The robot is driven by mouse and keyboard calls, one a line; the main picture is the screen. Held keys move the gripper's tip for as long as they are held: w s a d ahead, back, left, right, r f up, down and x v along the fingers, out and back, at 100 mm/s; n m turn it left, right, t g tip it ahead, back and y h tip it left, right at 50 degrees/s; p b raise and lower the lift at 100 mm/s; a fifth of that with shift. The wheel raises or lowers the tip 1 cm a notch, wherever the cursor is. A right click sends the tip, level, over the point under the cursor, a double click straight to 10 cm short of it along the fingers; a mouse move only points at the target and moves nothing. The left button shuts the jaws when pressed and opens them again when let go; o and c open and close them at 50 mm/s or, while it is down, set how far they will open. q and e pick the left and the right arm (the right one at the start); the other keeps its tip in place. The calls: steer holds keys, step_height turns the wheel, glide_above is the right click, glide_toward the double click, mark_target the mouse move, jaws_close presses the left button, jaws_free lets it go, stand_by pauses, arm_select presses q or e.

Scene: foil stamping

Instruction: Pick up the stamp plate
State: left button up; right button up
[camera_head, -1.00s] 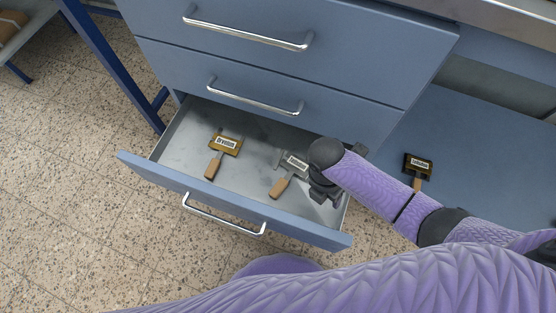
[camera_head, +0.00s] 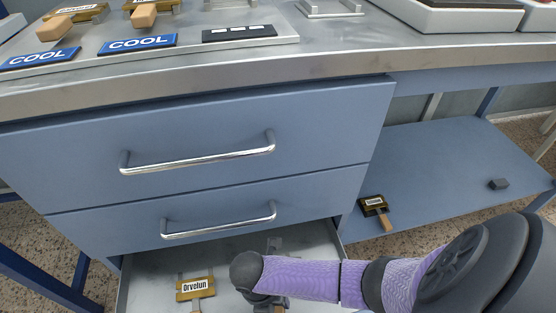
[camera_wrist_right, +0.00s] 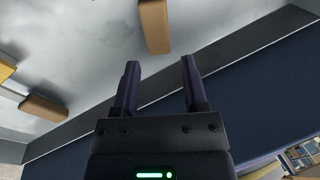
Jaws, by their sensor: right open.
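A brass stamp plate labelled "Orvelun" (camera_head: 195,289) lies in the open drawer in the head view. A second, greyish plate in the drawer is mostly hidden behind my right arm. My right gripper (camera_wrist_right: 160,75) is open and empty over the drawer. In the right wrist view, a wooden handle (camera_wrist_right: 154,25) is beyond the fingertips, roughly in line with the gap. Another wooden handle (camera_wrist_right: 44,107) lies to the left. A third plate (camera_head: 373,204) with a wooden handle rests on the blue lower shelf. My left gripper is not in view.
The drawer (camera_head: 137,283) is pulled out below two closed drawers with metal handles. Its front wall is close to my gripper. On the steel worktop (camera_head: 330,58) are blue "COOL" signs (camera_head: 137,44), wooden-handled plates and a black label. The lower shelf (camera_head: 440,165) is mostly clear.

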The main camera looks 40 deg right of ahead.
steer(key=b+x, duration=0.3)
steer(key=x, duration=0.1)
steer(key=shift+w+f, duration=0.15)
steer(key=shift+d+f, duration=0.1)
steer(key=shift+r, duration=0.25)
steer(key=c, duration=0.7)
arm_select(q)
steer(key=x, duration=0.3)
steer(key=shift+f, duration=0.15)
arm_select(e)
jaws_close()
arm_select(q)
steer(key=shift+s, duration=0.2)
